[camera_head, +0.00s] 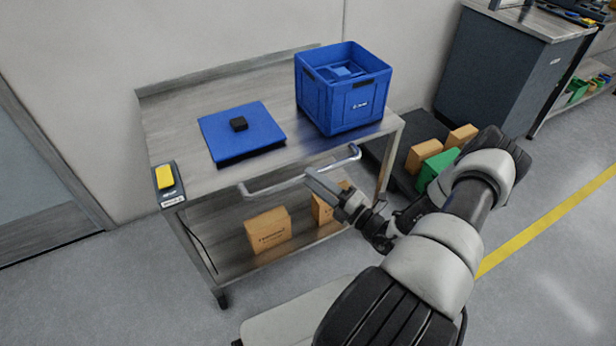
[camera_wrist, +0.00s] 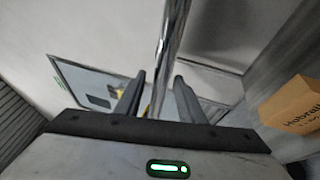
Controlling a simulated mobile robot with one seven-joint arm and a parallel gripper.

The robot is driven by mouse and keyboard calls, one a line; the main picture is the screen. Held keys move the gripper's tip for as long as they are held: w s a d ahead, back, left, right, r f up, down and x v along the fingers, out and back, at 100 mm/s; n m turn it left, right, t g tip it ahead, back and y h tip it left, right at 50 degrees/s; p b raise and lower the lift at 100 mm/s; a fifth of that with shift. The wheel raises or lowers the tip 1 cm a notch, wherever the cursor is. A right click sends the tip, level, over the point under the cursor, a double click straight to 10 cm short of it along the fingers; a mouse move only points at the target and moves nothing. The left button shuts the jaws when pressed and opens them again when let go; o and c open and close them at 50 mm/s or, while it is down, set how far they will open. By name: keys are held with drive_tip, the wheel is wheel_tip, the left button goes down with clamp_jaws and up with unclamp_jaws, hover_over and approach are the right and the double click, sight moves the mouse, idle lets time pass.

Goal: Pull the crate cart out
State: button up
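The crate cart (camera_head: 180,97) is a grey metal trolley with two shelves, standing against the wall. A blue crate (camera_head: 340,110) stands on its top right. A silver handle bar (camera_head: 270,187) runs along the front edge of the cart; it also shows in the wrist view (camera_wrist: 172,35). My gripper (camera_head: 318,182) is at the middle of the handle. In the wrist view my gripper (camera_wrist: 160,85) has its two fingers apart, with the bar running between them. Gaps show beside the bar, so the fingers look open; whether one touches it I cannot tell.
Cardboard boxes (camera_head: 268,230) stand on the lower shelf. Boxes and a green bin (camera_head: 437,166) stand right of the cart. Floor at left front is clear.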

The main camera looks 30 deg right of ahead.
drive_tip(key=shift+x, duration=1.2)
clamp_jaws()
